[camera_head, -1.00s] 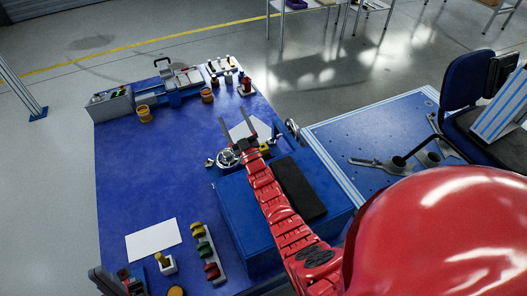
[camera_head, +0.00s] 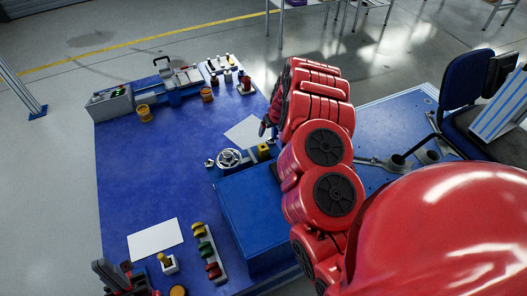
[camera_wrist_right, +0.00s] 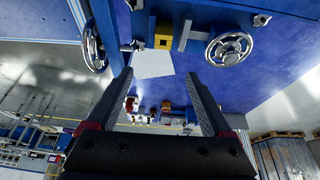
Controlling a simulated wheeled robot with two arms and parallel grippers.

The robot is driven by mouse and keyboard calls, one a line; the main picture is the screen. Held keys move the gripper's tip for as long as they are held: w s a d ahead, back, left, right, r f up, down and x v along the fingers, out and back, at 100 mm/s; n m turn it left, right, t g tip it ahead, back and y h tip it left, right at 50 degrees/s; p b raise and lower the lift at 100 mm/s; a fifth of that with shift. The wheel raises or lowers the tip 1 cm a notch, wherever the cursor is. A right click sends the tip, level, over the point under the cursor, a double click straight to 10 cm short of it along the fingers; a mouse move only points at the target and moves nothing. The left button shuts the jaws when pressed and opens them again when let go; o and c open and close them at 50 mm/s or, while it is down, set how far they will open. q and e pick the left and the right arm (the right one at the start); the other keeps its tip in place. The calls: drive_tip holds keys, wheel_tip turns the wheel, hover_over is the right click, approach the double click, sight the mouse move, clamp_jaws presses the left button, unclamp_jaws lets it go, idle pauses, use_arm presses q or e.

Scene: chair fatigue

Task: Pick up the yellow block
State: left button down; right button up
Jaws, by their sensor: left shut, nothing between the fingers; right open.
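The yellow block (camera_head: 264,152) sits at the far edge of the blue box, to the right of a silver handwheel (camera_head: 229,158). In the right wrist view the yellow block (camera_wrist_right: 163,36) is at the top, beyond the fingertips and apart from them. My right gripper (camera_wrist_right: 158,76) is open and empty. In the head view only a dark part of the right gripper (camera_head: 266,124) shows, past the red arm, above and beyond the block. My left gripper (camera_head: 108,272) is shut and empty at the lower left, near the table's front.
The blue box (camera_head: 250,205) stands on the blue table (camera_head: 130,190). White sheets (camera_head: 155,237) lie on the table. A rack with coloured pieces (camera_head: 208,252) is at the front. A second handwheel (camera_wrist_right: 95,49) shows in the wrist view. The table's middle is clear.

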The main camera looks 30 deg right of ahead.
drive_tip(key=b, duration=1.2)
approach(264, 147)
drive_tip(key=shift+a+x, duration=0.15)
drive_tip(key=shift+x, duration=0.8)
drive_tip(key=shift+a+x, duration=0.15)
drive_tip(key=shift+x, duration=0.8)
drive_tip(key=x, duration=0.3)
drive_tip(key=shift+s+f, duration=0.15)
drive_tip(key=shift+s, duration=0.05)
drive_tip(key=shift+w+f, duration=0.25)
drive_tip(key=shift+f, duration=0.3)
drive_tip(key=shift+c, duration=0.3)
clamp_jaws()
